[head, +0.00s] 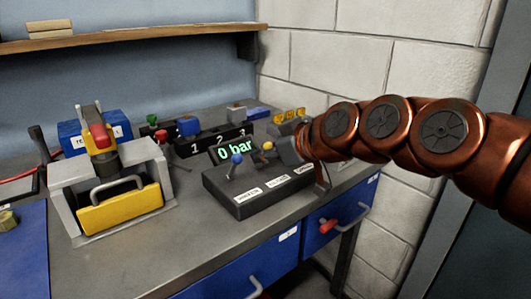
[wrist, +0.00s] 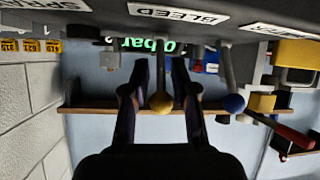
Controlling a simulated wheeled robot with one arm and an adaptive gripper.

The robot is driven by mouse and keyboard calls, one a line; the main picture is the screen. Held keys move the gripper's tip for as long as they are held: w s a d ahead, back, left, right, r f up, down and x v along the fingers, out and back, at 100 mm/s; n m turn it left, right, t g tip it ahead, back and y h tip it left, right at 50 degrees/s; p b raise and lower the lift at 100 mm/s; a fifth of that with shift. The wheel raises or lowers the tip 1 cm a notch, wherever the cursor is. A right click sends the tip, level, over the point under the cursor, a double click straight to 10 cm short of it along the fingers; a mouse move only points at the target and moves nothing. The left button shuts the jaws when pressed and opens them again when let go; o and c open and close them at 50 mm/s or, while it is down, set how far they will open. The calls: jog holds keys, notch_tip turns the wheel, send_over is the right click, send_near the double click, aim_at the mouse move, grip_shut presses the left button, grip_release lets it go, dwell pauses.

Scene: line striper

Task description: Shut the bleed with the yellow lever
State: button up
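The yellow lever (head: 267,146) stands on a dark control box (head: 225,192) on the bench. In the wrist view, which is upside down, its round yellow knob (wrist: 161,103) lies between the two fingers of my gripper (wrist: 160,75), below the BLEED label (wrist: 178,15). The fingers are apart, with a gap visible on each side of the knob. In the head view my gripper (head: 288,152) is just right of the yellow knob, its fingers partly hidden. A blue-knobbed lever (head: 237,158) stands to the left; it also shows in the wrist view (wrist: 233,103). The display (head: 235,150) reads 0 bar.
A grey frame with a yellow block (head: 120,209) and red-handled clamp stands at left. Numbered blocks (head: 212,143) sit behind the box, and yellow tags (head: 289,115) at the back right. The bench front is clear; blue drawers (head: 340,215) are below.

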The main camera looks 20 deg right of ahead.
jog(key=shift+o, duration=0.3)
jog(key=shift+f, duration=0.1)
jog(key=shift+r, duration=5.05)
jog(key=shift+a, duration=0.1)
